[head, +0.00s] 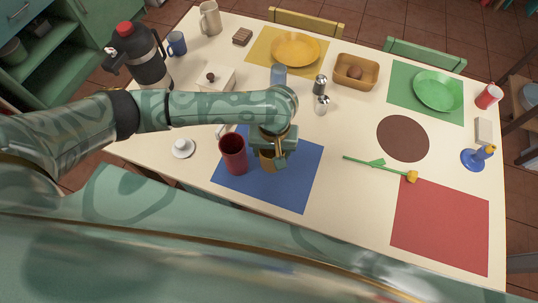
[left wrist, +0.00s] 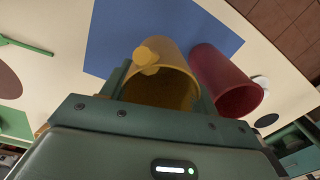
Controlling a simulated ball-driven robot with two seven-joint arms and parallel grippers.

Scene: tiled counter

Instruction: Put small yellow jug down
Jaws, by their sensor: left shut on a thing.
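The small yellow jug (left wrist: 162,90) is between the fingers of my left gripper (head: 270,150), which is shut on it. In the head view the jug (head: 267,161) shows only in part below the gripper, over the blue mat (head: 300,180). In the left wrist view its open mouth faces the camera and a rounded yellow part sticks out from its side. I cannot tell whether its base touches the mat. My right gripper is not in view.
A dark red cup (head: 233,157) stands close beside the jug on the left. A white cup on a saucer (head: 183,148) is further left. A yellow flower (head: 411,176) lies to the right, near the red mat (head: 440,225). The mat's right part is bare.

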